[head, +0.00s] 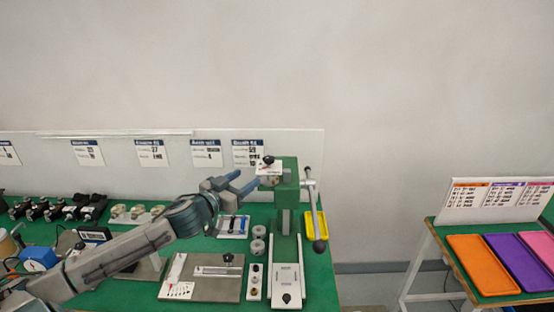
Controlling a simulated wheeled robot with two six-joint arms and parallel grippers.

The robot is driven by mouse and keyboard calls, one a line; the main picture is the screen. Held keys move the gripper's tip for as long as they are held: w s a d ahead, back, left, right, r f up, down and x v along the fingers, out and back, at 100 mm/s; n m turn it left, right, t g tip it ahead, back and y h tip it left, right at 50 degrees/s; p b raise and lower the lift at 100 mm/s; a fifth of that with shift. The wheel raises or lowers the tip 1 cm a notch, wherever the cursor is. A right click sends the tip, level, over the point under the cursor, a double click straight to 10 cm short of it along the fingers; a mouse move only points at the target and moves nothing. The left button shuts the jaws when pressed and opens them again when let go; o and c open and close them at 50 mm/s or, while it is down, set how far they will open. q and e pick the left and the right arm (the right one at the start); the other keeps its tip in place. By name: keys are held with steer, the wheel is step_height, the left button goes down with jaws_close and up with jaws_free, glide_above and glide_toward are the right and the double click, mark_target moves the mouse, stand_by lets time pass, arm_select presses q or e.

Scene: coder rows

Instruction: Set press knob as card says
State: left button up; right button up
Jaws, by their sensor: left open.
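The green press (287,222) stands at the right end of the green bench. Its knob (268,160), dark with a red mark, sits on a pale dial plate at the top front of the press head. A white card (247,152) with a dark header hangs on the back panel just behind the press; its print is too small to read surely. My left gripper (246,181) is open and empty, its two blue fingers pointing right toward the press head, just left of and a little below the knob. I cannot tell whether it touches the press. My right gripper is not in view.
The press lever (318,220) hangs at the press's right, by a yellow tray (310,226). A fixture plate (205,276) and small round parts (258,247) lie left of the press. A separate table with orange (483,265) and purple (522,262) trays stands right, across a gap.

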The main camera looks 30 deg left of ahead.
mark_target(265, 161)
arm_select(q)
steer(key=w, duration=0.1)
steer(key=w+r, duration=0.1)
steer(key=w, duration=0.1)
steer(key=shift+w+d+r+h, duration=0.2)
steer(key=shift+d+r+h, duration=0.05)
steer(key=shift+r+h, duration=0.05)
steer(key=shift+w+p, duration=0.3)
steer(key=shift+w, duration=0.5)
steer(key=w, duration=0.3)
steer(key=w+p, duration=0.1)
steer(key=w, duration=0.1)
steer(key=shift+d, duration=0.3)
steer(key=shift+w+d+f, duration=0.1)
steer(key=shift+w, duration=0.5)
steer(key=c, duration=0.9)
steer(key=shift+c, duration=0.2)
